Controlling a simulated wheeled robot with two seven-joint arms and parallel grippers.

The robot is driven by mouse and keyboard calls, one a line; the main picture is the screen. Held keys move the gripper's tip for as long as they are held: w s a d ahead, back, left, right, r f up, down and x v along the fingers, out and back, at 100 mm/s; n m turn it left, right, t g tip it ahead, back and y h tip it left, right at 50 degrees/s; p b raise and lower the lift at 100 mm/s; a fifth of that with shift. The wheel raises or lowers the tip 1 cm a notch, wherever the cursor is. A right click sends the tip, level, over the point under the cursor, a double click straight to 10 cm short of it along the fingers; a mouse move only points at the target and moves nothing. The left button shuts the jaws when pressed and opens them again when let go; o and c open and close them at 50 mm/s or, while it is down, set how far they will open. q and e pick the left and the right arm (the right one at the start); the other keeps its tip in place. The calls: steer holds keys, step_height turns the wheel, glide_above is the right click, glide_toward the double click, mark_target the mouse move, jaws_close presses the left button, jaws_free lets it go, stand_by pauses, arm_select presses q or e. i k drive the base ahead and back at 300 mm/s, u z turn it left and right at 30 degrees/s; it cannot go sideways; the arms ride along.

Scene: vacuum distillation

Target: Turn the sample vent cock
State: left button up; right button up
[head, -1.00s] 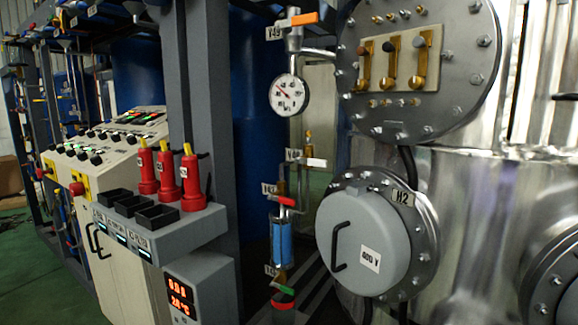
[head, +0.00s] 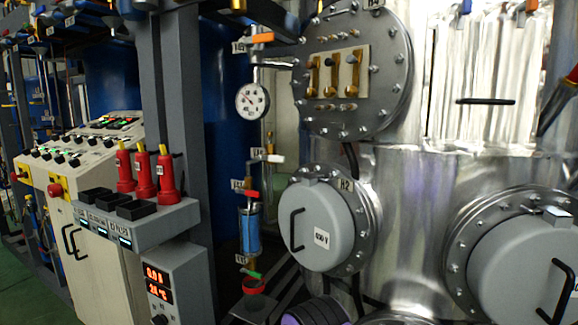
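A vertical sample line stands left of centre in the head view. From top to bottom it carries an orange-handled cock (head: 262,38), a round white gauge (head: 252,101), a white-handled cock (head: 268,158), a red-handled cock (head: 252,196), a blue sight cylinder (head: 250,232) and a green-handled cock (head: 252,274). A red-rimmed cup (head: 254,287) sits below. The tags beside the cocks are too small to read surely, so I cannot tell which is the sample vent cock. Neither of my grippers is in view.
A steel vessel (head: 405,215) with a grey H2 cover (head: 322,228) stands right of the line. A grey post (head: 187,130), a shelf with red torch-like tools (head: 145,175) and a control panel (head: 85,140) stand left. Green floor (head: 30,290) shows at lower left.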

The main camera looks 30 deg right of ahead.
mark_target(271, 158)
steer(key=u, duration=0.05)
steer(key=k, duration=0.25)
steer(key=z, duration=0.9)
